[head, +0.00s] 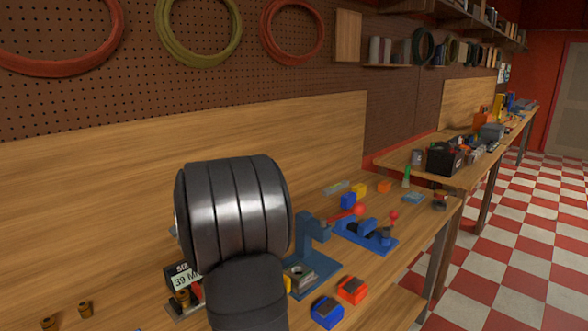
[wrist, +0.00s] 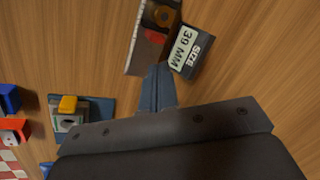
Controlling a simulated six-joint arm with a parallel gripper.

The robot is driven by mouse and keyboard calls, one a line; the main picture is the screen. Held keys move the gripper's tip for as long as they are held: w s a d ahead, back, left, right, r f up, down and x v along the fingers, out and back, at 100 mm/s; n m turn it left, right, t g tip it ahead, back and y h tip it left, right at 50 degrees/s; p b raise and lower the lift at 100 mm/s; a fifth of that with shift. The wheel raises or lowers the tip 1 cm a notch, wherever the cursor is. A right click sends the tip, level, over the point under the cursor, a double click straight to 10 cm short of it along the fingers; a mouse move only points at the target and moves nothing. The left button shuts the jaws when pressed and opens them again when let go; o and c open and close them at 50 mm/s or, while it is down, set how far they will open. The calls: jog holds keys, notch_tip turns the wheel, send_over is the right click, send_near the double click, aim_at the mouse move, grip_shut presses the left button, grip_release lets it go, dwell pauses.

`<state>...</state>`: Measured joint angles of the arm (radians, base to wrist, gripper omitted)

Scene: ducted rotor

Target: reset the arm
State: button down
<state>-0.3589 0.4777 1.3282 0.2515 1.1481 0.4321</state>
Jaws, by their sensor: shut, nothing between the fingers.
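My gripper (wrist: 157,88) shows in the wrist view with its two grey-blue fingers together and nothing between them. It points at the wooden bench just short of a metal block (wrist: 146,50) that has a brass ring and a red mark. A dark stand with a "SIZE 39 MM" label (wrist: 187,52) is beside that block. I cannot tell whether the fingertips touch either one. In the head view my own arm hides the gripper and part of the labelled stand (head: 183,276).
A blue press (head: 311,240) stands right of my arm, with a red block (head: 352,289) and a blue block (head: 326,312) in front. A blue fixture with red knobs (head: 366,236) is farther back. Two brass pieces (head: 66,316) lie at left. A wooden panel (head: 80,210) backs the bench.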

jog(key=shift+w+d+f+m+y, duration=0.15)
jog(key=shift+f+m, duration=0.3)
jog(key=shift+m, duration=0.7)
jog(key=shift+s+d+f+m+y, duration=0.1)
jog(key=shift+d+f+m+y, duration=0.25)
jog(key=shift+m, duration=0.75)
jog(key=shift+w+d+f+m+y, duration=0.1)
jog(key=shift+f+m, duration=0.4)
jog(key=shift+m, duration=0.65)
jog(key=c, duration=1.3)
grip_release()
jog(key=shift+o, duration=1.3)
jog(key=shift+a, duration=0.25)
jog(key=s+a+r+t+h, duration=0.2)
jog(key=s+a+r+h, duration=0.1)
jog(key=a+h, duration=0.55)
jog(key=shift+y, duration=0.45)
jog(key=x, duration=1.7)
jog(key=shift+w+a+f, duration=0.15)
jog(key=shift+w+f, duration=0.05)
jog(key=shift+f, duration=0.1)
